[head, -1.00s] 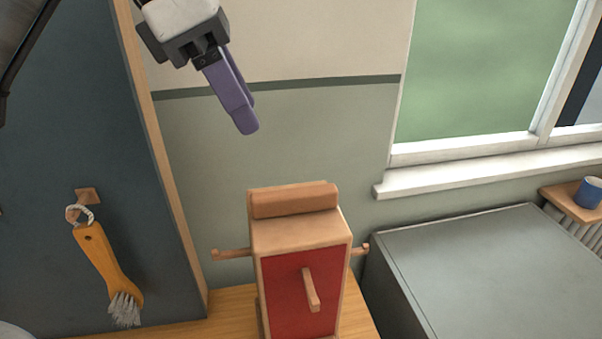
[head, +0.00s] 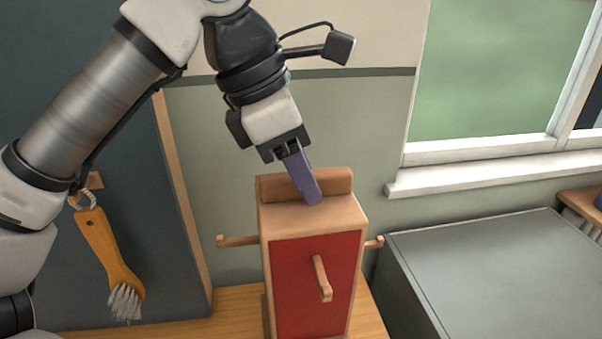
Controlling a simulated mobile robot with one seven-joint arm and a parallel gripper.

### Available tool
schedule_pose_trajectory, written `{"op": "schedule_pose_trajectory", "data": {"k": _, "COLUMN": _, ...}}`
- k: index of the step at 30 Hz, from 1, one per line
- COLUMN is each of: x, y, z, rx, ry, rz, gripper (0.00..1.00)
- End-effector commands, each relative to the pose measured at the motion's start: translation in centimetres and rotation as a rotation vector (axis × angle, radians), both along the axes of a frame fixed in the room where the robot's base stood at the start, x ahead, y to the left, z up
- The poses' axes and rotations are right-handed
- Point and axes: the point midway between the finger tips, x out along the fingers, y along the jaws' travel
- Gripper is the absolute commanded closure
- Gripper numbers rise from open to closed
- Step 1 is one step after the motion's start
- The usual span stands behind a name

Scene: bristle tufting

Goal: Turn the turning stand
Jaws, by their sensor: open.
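The turning stand (head: 315,285) is an upright wooden block with a red front face. Wooden pegs stick out from its left side (head: 238,241), its front (head: 321,278) and its right side. A raised wooden bar (head: 330,182) runs along the back of its top. My gripper (head: 314,197) points down with its purple fingers at the top of the stand, in front of the bar. The fingers overlap in this view, and nothing shows between them. I cannot tell whether the tips touch the wood.
An orange-handled brush (head: 108,255) hangs by a loop from a peg on the dark panel at left. A grey box-like surface (head: 490,275) stands close to the right of the stand. The wooden table (head: 235,312) is bare left of the stand.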

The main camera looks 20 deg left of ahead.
Motion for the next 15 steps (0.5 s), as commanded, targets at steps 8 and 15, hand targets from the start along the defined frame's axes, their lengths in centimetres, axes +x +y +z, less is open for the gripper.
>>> {"op": "schedule_pose_trajectory", "data": {"k": 8, "x": 0.00, "y": 0.00, "z": 0.04, "rx": 0.001, "ry": 0.001, "rz": 0.000, "gripper": 0.70}}
{"op": "schedule_pose_trajectory", "data": {"k": 15, "x": -0.01, "y": 0.00, "z": 0.05, "rx": 0.001, "ry": 0.001, "rz": 0.000, "gripper": 1.00}}
